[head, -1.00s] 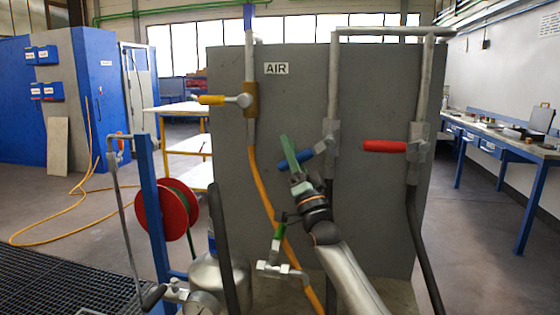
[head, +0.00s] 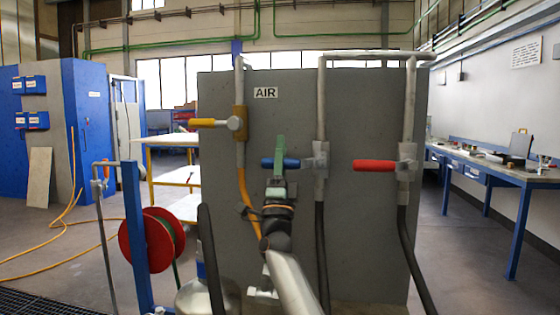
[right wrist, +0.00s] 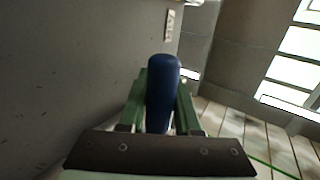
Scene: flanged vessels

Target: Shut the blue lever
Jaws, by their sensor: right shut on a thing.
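The blue lever (head: 292,163) is on the valve of the middle pipe (head: 319,160) on the grey panel. It points left from the valve and lies about level, across the pipe. My right gripper (head: 279,162), with green fingers, is shut on the lever's handle and hides part of it. In the right wrist view the lever's dark blue handle (right wrist: 162,90) stands between the two green fingers (right wrist: 160,100). My left gripper is not in view.
A yellow lever (head: 203,123) on the left pipe and a red lever (head: 374,166) on the right pipe also point left, about level. A red hose reel (head: 135,240) stands at lower left. A workbench (head: 500,175) runs along the right wall.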

